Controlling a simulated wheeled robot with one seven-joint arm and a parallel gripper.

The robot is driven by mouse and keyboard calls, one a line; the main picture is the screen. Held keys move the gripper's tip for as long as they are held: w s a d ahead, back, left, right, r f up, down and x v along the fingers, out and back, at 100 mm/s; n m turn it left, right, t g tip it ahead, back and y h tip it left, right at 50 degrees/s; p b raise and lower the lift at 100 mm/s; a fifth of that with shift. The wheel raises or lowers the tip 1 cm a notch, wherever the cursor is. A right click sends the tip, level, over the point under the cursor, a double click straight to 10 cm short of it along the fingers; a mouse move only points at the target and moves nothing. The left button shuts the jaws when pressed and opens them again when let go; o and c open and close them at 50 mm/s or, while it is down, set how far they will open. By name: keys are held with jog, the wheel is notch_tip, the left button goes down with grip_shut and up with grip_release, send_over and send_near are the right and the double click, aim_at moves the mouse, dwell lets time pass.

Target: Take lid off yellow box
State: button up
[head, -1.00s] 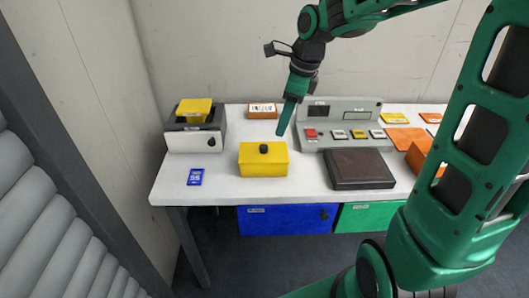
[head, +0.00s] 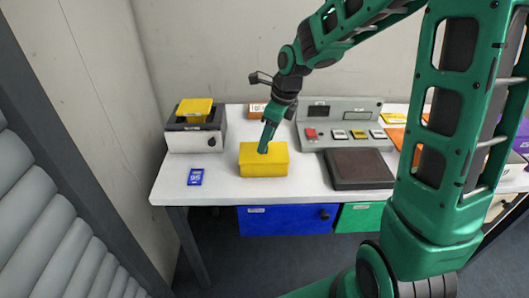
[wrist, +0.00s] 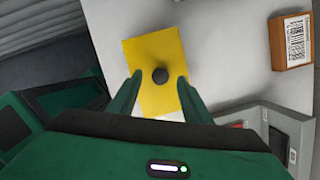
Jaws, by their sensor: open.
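The yellow box (head: 264,163) stands on the white table, left of the middle. My gripper (head: 264,150) is over the lid and points down. In the wrist view my gripper (wrist: 160,80) is open, with one green finger on each side of the knob. I cannot tell whether the fingers touch the lid. In the head view the fingers hide the knob.
A control panel (head: 341,112) with several buttons and a dark pad (head: 359,170) stand to the right. A grey device (head: 190,138) with a yellow top is at left. A blue card (head: 195,177) lies in front of it. A barcoded box (wrist: 294,41) stands behind the yellow box.

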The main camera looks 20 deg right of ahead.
jog(key=shift+x, duration=1)
grip_shut()
jog(key=shift+r, duration=0.15)
